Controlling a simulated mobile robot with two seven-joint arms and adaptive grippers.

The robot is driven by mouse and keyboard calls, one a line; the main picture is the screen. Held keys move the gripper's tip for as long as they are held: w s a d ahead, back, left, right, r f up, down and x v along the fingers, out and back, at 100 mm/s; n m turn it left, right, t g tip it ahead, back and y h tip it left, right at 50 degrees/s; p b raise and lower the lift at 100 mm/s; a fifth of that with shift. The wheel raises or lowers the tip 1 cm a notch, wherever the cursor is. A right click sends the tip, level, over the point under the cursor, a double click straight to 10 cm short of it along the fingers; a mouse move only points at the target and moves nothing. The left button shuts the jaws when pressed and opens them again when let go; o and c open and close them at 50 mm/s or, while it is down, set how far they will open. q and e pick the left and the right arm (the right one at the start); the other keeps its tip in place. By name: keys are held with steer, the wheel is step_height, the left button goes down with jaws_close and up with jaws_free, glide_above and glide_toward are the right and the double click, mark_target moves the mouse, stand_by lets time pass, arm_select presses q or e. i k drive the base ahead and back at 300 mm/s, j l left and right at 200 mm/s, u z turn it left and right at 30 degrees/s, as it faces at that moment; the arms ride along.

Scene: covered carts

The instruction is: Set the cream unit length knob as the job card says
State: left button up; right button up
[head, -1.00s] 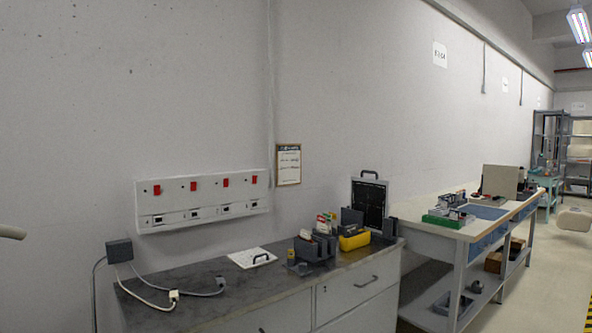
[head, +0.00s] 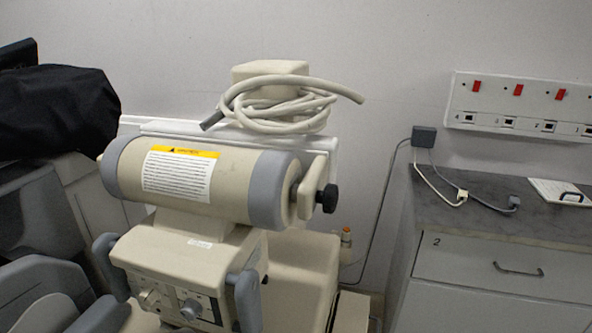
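The cream unit (head: 200,242) stands left of centre, close in front of me. It carries a cream and grey cylinder (head: 230,185) with a yellow-topped label, and a black knob (head: 328,198) at the cylinder's right end. Its front panel (head: 165,291) has small knobs, including a pale knob (head: 150,298) and a grey-blue knob (head: 190,308), low in the picture. Their markings are too small to read, so I cannot tell which is the length knob or its setting. No job card is in view now. Neither gripper is in view.
A coiled hose (head: 280,108) lies on top behind the cylinder. A black cover (head: 55,112) drapes something at the left, above a grey padded shape (head: 50,290). A drawer cabinet (head: 500,270) with cables on its top stands right, below a red-switched wall panel (head: 520,105).

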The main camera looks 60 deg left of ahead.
mark_target(191, 308)
steer(key=k+j+u, duration=0.1)
steer(key=u, duration=1.65)
steer(key=i+j, duration=0.05)
